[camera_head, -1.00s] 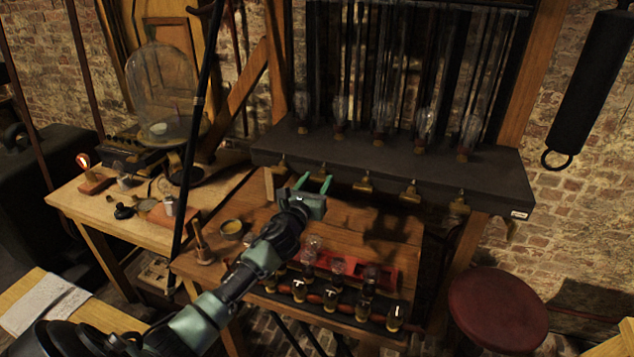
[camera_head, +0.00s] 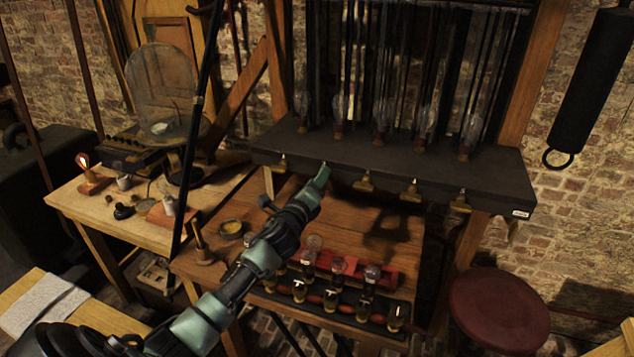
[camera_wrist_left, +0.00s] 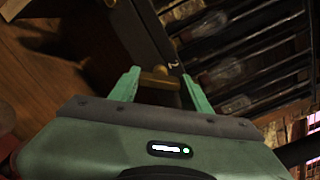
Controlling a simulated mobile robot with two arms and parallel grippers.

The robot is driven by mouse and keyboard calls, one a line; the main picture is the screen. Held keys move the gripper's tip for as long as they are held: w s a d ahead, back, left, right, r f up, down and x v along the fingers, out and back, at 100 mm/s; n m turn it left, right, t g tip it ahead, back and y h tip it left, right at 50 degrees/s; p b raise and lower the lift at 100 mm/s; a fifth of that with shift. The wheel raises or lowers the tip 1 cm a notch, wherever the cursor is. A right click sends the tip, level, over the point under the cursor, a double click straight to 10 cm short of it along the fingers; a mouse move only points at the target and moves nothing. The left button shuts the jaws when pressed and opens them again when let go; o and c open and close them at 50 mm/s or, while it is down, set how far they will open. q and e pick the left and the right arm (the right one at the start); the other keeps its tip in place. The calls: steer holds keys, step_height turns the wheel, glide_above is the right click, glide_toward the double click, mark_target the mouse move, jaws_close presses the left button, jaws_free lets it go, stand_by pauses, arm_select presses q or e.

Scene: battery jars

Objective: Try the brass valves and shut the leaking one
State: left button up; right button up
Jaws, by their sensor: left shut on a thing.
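Several brass valves hang along the front edge of the dark shelf (camera_head: 400,178). The leftmost valve (camera_head: 281,164) stands free. To the right are a middle valve (camera_head: 364,184), another valve (camera_head: 411,191) and the rightmost valve (camera_head: 460,203). My left gripper (camera_head: 322,174) is at the second valve from the left and mostly hides it in the head view. In the left wrist view, the gripper (camera_wrist_left: 160,88) is shut on this brass valve (camera_wrist_left: 160,77), which lies between its green fingers. I cannot make out a leak. My right gripper is not in view.
Glass tubes (camera_head: 382,115) stand in a row on the shelf. Below are a wooden bench (camera_head: 345,225) and a rack of small jars (camera_head: 330,300). A glass dome (camera_head: 160,90) stands on the left table. A red stool (camera_head: 498,308) is at the right.

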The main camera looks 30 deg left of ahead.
arm_select(q)
steer(key=shift+f+n, duration=0.1)
steer(key=shift+n, duration=3.6)
steer(key=o, duration=1.4)
steer(key=shift+c, duration=0.2)
steer(key=shift+s, duration=0.1)
steer(key=b+v, duration=0.2)
steer(key=v, duration=0.5)
steer(key=shift+s, duration=0.35)
